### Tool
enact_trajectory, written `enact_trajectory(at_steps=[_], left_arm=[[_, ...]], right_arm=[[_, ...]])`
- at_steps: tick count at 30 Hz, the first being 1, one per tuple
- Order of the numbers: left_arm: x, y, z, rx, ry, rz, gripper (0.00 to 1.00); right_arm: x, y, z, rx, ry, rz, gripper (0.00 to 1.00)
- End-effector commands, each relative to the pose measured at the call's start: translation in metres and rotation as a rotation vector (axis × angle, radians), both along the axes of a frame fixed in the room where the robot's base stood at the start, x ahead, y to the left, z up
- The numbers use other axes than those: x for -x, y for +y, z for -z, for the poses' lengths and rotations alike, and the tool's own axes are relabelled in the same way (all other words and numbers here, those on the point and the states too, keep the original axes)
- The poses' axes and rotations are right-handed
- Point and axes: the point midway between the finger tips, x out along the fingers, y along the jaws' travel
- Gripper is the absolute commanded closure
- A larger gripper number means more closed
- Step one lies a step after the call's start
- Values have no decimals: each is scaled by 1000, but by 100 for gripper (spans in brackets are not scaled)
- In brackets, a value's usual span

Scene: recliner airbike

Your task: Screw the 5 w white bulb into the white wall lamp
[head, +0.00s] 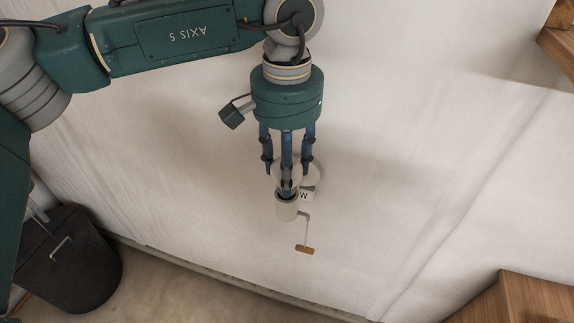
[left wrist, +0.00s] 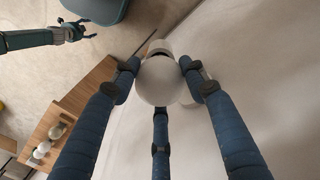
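The white wall lamp (head: 287,209) sticks out from the pale wall, with a pull cord and small wooden end hanging from it. A label with a "W" shows beside it, partly hidden. The round white bulb (left wrist: 158,82) sits at the lamp's socket; how deep its base is cannot be seen. My left gripper (head: 287,178) has its three blue fingers closed around the bulb, fingertips at its sides in the left wrist view. My right gripper (left wrist: 76,32) is at the upper left of the left wrist view, away from the lamp, fingers apart and empty.
A wooden shelf unit (left wrist: 88,90) stands left in the left wrist view, with several bulb-like round objects (left wrist: 57,131) on it. Wooden furniture (head: 515,300) shows at the lower right of the head view. The wall around the lamp is clear.

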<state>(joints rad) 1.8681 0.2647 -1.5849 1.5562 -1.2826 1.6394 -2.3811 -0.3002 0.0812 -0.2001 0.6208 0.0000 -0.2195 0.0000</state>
Motion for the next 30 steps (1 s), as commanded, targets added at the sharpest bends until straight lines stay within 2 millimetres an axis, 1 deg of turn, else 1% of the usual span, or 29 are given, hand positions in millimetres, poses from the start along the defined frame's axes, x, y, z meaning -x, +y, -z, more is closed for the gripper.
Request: enact_trajectory(at_steps=[1,2,5,6,8,15,19,30], left_arm=[[-1,0,0,1,-3,-1,80],[-1,0,0,1,-3,-1,82],[-1,0,0,1,-3,-2,82],[-1,0,0,1,-4,-2,49],[-1,0,0,1,-4,-2,38],[-1,0,0,2,-3,-1,38],[-1,0,-4,2,-3,-1,38],[-1,0,-32,1,-2,-1,38]], right_arm=[[0,0,0,0,0,0,36],[0,0,0,0,0,0,36],[0,0,0,0,0,0,36],[0,0,0,0,0,0,36],[0,0,0,0,0,0,36],[0,0,0,0,0,1,36],[0,0,-2,0,0,1,36],[0,1,-23,-1,1,1,36]])
